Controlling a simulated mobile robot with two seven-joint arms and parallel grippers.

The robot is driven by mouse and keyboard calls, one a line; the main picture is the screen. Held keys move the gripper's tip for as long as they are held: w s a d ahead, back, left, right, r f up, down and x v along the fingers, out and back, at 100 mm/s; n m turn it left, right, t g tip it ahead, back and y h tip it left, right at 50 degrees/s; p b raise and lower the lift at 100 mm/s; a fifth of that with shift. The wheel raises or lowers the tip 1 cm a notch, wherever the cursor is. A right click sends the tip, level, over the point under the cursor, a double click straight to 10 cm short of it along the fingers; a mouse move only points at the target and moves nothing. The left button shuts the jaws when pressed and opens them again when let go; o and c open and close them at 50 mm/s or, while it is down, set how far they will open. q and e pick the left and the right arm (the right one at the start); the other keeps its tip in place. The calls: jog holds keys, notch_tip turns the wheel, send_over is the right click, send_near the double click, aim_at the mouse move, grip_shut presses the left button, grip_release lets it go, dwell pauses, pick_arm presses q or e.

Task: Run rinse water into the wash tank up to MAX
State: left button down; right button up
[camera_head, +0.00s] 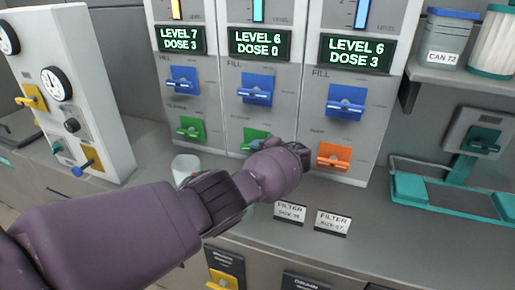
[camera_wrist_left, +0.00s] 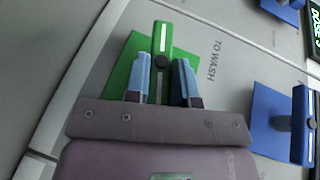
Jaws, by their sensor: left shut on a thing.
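My left gripper (camera_wrist_left: 160,82) is shut on a green handle (camera_wrist_left: 162,45) on a green plate, with one blue fingertip on each side. The lettering beside it reads TO WASH. In the head view my left gripper (camera_head: 256,147) is at the lower part of the middle panel (camera_head: 225,95), and my arm hides part of the green plate (camera_head: 252,134). The middle display (camera_head: 260,43) reads LEVEL 6, DOSE 0. The blue FILL handle (camera_head: 257,90) is above. I cannot make out the wash tank or its MAX mark. My right gripper is not in view.
The left panel has a green handle (camera_head: 190,129); the right panel has an orange handle (camera_head: 334,157). A pale cup (camera_head: 184,168) stands on the counter beside my arm. Two FILTER cards (camera_head: 332,222) lie near the front. A teal tray (camera_head: 445,200) sits at the right.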

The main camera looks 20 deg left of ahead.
pick_arm(q)
jog(key=h+p, duration=0.1)
jog(key=h, duration=0.1)
jog(key=n+g+h+p, duration=0.1)
jog(key=r+h+p, duration=0.1)
jog(key=h, duration=0.1)
jog(key=shift+a+n+h, duration=0.25)
jog(key=shift+n+h, duration=0.05)
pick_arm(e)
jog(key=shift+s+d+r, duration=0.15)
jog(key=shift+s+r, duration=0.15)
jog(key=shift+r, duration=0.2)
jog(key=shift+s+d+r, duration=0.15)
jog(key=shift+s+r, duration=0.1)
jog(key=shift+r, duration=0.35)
pick_arm(q)
jog(key=c, duration=1)
grip_release()
jog(key=shift+o, duration=0.2)
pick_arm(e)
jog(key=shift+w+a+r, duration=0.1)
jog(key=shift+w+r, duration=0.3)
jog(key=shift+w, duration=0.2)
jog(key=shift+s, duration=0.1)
